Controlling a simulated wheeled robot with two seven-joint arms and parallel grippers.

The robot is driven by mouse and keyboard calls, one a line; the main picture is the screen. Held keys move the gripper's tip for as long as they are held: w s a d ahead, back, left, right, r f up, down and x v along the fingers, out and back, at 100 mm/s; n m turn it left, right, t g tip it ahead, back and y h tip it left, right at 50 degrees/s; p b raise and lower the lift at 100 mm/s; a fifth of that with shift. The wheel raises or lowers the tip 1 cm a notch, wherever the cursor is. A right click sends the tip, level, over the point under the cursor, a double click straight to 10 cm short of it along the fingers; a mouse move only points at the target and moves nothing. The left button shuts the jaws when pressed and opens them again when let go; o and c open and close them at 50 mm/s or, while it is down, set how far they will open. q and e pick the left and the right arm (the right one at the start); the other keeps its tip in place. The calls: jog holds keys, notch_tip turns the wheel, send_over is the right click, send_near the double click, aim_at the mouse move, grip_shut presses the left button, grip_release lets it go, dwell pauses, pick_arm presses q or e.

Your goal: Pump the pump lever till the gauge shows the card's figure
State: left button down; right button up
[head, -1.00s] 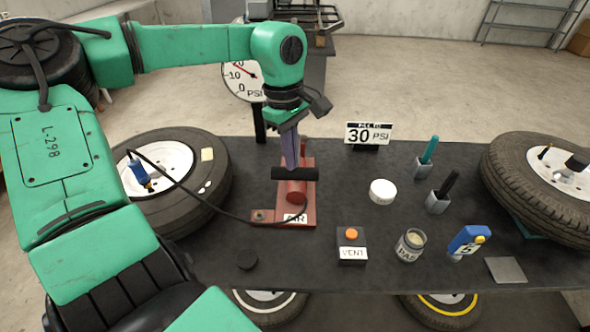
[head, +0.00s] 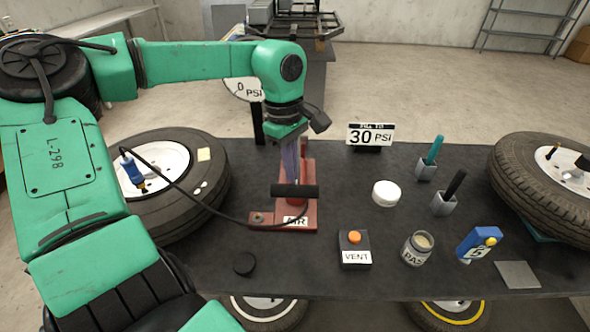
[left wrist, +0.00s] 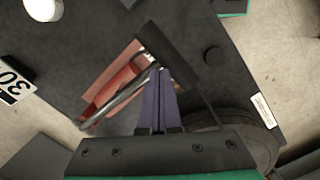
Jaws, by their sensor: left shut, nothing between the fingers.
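The red pump (head: 311,205) labelled AIR stands on the dark table, with its black lever bar (head: 294,191) low over the base. My left gripper (head: 291,178) is shut and empty, its purple fingertips at the bar. In the left wrist view the fingers (left wrist: 157,75) reach the black bar (left wrist: 165,55); I cannot tell whether they touch it. The gauge (head: 243,89) behind is mostly hidden by my left arm; only "0" and PSI show, and its needle is hidden. The card (head: 370,136) reads 30 PSI. My right gripper is not in view.
A hose runs from the pump to the blue-tipped fitting (head: 133,170) on the left tyre (head: 205,185). A VENT box with an orange button (head: 354,237), a paste jar (head: 418,248), a blue gauge tool (head: 478,243) and a white tub (head: 386,193) stand to the right.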

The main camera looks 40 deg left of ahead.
pick_arm(q)
jog(key=a+r, duration=0.2)
jog(key=r, duration=0.5)
jog(key=a+r, duration=0.2)
jog(key=r, duration=0.6)
jog(key=shift+a+r, duration=0.3)
